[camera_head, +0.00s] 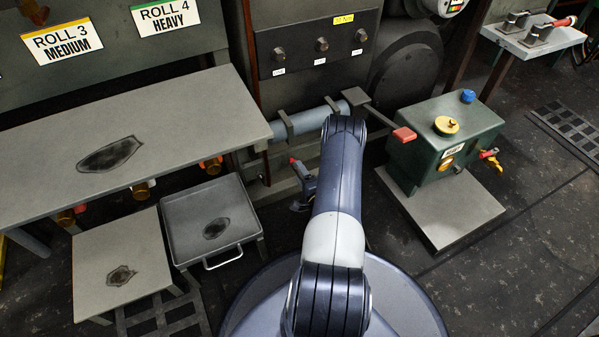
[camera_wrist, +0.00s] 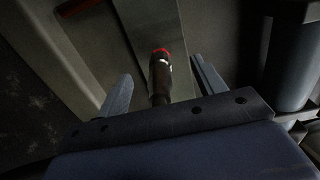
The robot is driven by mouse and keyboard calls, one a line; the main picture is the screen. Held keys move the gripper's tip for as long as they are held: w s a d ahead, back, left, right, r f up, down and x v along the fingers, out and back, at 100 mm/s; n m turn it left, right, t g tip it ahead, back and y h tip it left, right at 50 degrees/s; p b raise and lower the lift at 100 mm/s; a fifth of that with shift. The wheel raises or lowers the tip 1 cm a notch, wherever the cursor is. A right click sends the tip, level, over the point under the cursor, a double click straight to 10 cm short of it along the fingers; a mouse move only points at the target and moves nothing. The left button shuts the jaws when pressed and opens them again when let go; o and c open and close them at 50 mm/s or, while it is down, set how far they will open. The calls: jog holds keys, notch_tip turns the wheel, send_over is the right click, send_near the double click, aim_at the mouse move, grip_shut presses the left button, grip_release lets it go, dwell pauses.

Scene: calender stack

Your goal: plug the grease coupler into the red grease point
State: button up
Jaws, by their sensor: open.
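My gripper (camera_wrist: 162,88) is open in the wrist view, with one grey finger on each side of a dark cylindrical piece that has a red end (camera_wrist: 160,74). I take this piece to be the grease coupler; a gap shows between it and the fingers. I cannot tell whether the red end is part of it or the red grease point behind it. In the head view a small red and grey piece (camera_head: 298,168) shows just left of my arm, below the grey roller. My gripper there is mostly hidden by my arm.
A green box (camera_head: 445,150) with a yellow cap and red-ended lever stands on a plinth at right. A long grey table (camera_head: 190,110) and two low stands (camera_head: 118,260) are at left. A grey cylinder (camera_head: 310,120) crosses above the gripper area. Dark floor is open at lower right.

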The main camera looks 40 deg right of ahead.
jog(key=shift+v, duration=2.9)
jog(key=shift+f, duration=0.2)
jog(key=shift+w, duration=0.1)
jog(key=shift+r+x, duration=0.2)
jog(key=shift+x, duration=3.4)
jog(key=v, duration=0.6)
